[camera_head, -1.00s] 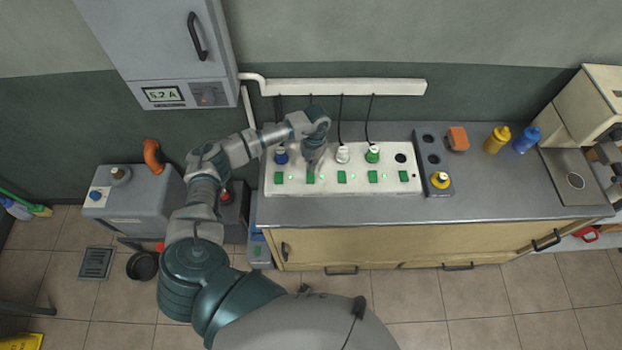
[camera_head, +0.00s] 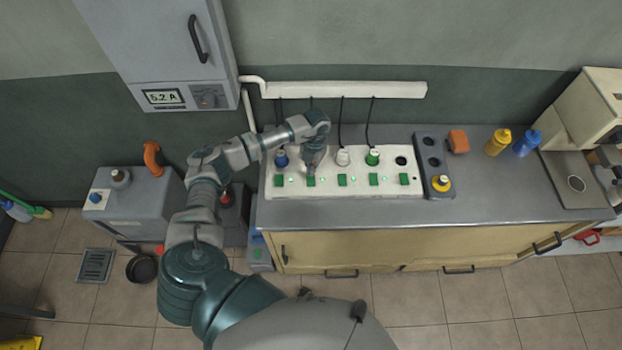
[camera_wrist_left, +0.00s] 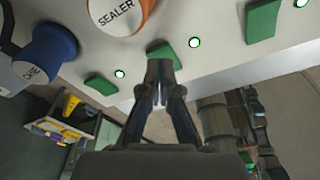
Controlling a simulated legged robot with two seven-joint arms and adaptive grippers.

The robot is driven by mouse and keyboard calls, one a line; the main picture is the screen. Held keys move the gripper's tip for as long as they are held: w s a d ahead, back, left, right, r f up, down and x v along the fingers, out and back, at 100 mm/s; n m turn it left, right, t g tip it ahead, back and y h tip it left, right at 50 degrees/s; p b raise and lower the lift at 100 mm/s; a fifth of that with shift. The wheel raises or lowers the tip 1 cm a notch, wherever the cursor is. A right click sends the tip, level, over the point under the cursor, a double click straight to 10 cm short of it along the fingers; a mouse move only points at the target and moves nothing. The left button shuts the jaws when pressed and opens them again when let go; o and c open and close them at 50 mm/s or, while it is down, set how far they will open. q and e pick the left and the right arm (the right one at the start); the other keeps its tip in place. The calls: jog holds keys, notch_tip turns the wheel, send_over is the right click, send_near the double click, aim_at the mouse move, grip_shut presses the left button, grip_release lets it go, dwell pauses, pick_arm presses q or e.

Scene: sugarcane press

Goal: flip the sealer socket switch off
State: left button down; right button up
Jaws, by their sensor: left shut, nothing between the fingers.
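The long white socket strip (camera_head: 340,189) lies on the counter with a row of green rocker switches. My left gripper (camera_head: 311,171) points down at the second switch from the left (camera_head: 311,182). In the left wrist view the shut, empty fingertips (camera_wrist_left: 158,68) are at the sealer socket switch (camera_wrist_left: 164,52), partly covering it; whether they touch cannot be told. The white and orange plug marked SEALER (camera_wrist_left: 118,14) sits just behind this switch. A small light (camera_wrist_left: 195,42) beside the switch glows green. My right gripper is not in view.
A blue plug (camera_head: 281,159) stands left of the gripper; a white plug (camera_head: 342,157) and a green plug (camera_head: 372,156) stand right. Neighbouring switches are close on both sides. The counter front is clear.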

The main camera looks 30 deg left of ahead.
pick_arm(q)
jog(key=shift+f+b, duration=0.65)
jog(key=shift+f, duration=0.35)
dwell(0.8)
jog(key=shift+r+p, duration=2.6)
jog(key=shift+r, duration=1)
jog(key=shift+f, duration=0.1)
